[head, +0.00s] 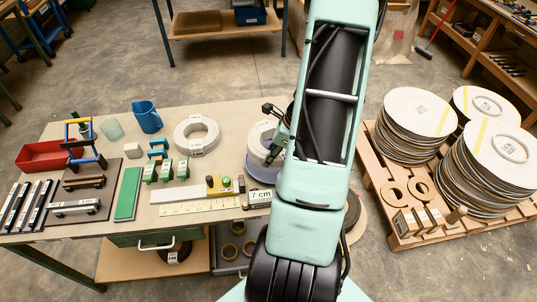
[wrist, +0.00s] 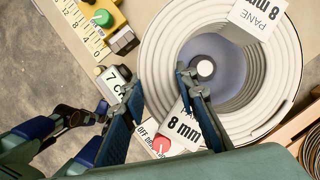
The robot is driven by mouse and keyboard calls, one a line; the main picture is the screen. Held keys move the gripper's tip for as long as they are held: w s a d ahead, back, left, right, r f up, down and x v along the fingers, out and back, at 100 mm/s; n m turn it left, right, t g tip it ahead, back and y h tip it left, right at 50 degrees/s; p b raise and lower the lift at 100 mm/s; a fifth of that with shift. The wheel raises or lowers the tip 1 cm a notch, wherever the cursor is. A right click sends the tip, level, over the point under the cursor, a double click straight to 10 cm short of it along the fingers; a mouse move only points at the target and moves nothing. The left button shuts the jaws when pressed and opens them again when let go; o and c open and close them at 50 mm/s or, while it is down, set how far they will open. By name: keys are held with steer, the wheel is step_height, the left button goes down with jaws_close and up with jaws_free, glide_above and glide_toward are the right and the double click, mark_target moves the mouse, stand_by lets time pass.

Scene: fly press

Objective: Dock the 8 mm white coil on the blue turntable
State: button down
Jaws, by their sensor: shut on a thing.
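The 8 mm white coil (wrist: 155,45) fills much of the wrist view, with "8 mm" labels on it. In the head view the coil (head: 257,135) is partly hidden by my arm. My gripper (wrist: 162,82) is shut on the coil's wall, one finger inside the hole and one outside. The blue turntable (wrist: 232,58) shows through the hole, and its pale centre post stands inside the hole, left of the middle. The turntable's blue edge (head: 258,173) shows below the coil in the head view. I cannot tell whether the coil touches the turntable.
Another white coil (head: 180,134) lies on the table to the left. A "7 cm" block (wrist: 114,84), a yellow piece with a green knob (wrist: 102,18) and a red button (wrist: 161,145) are near the coil. A pallet (head: 402,237) with stacked discs stands right.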

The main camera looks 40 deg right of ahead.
steer(key=shift+w, duration=0.25)
steer(key=shift+f+b, duration=2.25)
steer(key=shift+f, duration=0.55)
steer(key=shift+f+b, duration=0.55)
steer(key=shift+b, duration=0.2)
steer(key=c, duration=1.8)
jaws_free()
steer(key=shift+s, duration=0.15)
steer(key=shift+p+v, duration=2.75)
steer(key=shift+v, duration=1.25)
steer(key=shift+p+v, duration=0.6)
steer(key=shift+v, duration=0.9)
